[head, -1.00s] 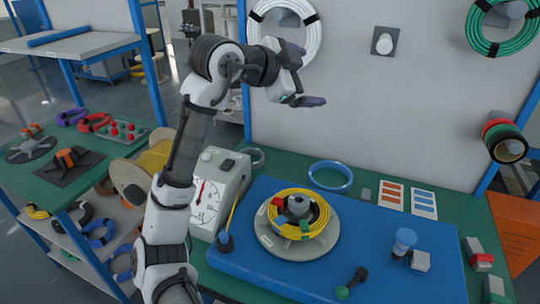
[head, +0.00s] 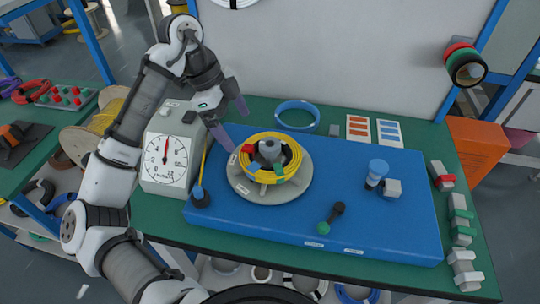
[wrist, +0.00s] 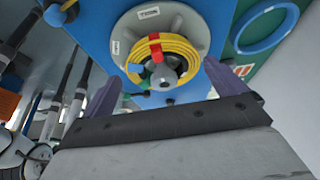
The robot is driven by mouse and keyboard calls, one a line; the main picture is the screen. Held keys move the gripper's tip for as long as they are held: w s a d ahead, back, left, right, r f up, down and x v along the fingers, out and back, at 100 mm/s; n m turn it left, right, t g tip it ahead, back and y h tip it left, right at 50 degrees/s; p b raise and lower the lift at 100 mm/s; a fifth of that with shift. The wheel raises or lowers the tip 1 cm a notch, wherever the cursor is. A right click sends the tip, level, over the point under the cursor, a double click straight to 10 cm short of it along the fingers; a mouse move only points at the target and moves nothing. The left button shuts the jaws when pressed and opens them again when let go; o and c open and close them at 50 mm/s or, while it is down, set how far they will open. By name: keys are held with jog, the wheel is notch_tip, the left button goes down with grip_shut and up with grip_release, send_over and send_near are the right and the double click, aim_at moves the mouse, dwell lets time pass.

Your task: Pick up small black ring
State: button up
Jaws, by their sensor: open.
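A black ring (head: 467,70) hangs at the front of a peg at the upper right, with red and green rings behind it. A black coil (head: 40,192) also lies on the lower shelf at the left. I cannot tell which one the task means. My gripper (head: 238,130) is open and empty, with purple fingers pointing down, above the back left of the round grey turntable (head: 240,185). It is far left of the peg. The wrist view shows both fingers apart (wrist: 167,85) and no black ring between them.
A yellow cable coil (head: 262,172) lies on the turntable, on a blue board (head: 400,225). A dial gauge (head: 166,160) stands close left. A blue ring (head: 297,116) lies behind. Clamps (head: 460,220) line the right edge. The board's right front is largely clear.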

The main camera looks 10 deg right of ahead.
aim_at(247, 147)
jog(key=shift+p+x, duration=0.35)
jog(key=shift+x, duration=2.5)
jog(key=shift+s, duration=0.15)
jog(key=shift+c, duration=0.2)
jog(key=shift+s, duration=0.1)
jog(key=c, duration=1.4)
jog(key=shift+f, duration=0.1)
grip_shut()
